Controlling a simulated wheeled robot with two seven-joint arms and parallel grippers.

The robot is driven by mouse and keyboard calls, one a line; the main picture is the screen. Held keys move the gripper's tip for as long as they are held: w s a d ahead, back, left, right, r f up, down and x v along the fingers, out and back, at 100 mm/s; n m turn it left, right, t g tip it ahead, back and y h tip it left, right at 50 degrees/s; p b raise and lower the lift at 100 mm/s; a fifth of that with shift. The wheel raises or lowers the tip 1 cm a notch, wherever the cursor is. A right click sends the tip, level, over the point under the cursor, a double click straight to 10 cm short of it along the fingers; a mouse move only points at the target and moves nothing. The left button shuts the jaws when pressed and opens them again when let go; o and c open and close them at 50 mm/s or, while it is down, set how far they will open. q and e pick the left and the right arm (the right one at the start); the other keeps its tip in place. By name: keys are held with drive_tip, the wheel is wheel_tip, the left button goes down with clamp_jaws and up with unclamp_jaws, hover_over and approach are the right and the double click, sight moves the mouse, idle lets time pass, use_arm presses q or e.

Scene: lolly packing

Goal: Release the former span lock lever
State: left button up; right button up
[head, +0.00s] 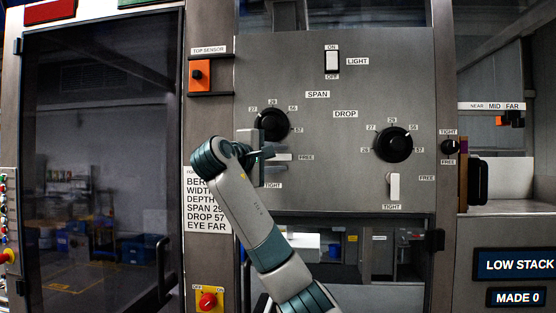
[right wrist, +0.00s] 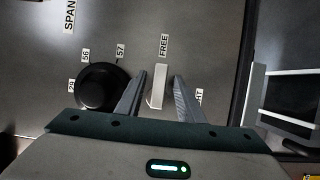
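The span lock lever (right wrist: 157,90) is a pale bar on the grey panel beside the span knob (head: 272,125). In the right wrist view it points toward its FREE label (right wrist: 163,45), with the TIGHT label (right wrist: 199,96) off to the side, partly hidden. My right gripper (right wrist: 160,78) is open, with one finger on each side of the lever and visible gaps. In the head view the right gripper (head: 264,158) is at the panel below the span knob and hides part of the lever area. My left gripper is not in view.
The drop knob (head: 394,145) and its white lock lever (head: 394,186), which points down to TIGHT, are to the right. A light switch (head: 332,61) is above. An orange top sensor (head: 200,75) and a settings card (head: 206,200) are on the left post.

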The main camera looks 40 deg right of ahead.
drive_tip(key=shift+s+a+f+b, duration=0.15)
drive_tip(key=shift+a+b, duration=0.3)
drive_tip(key=shift+a, duration=0.15)
drive_tip(key=b+v, duration=0.8)
drive_tip(key=v, duration=0.8)
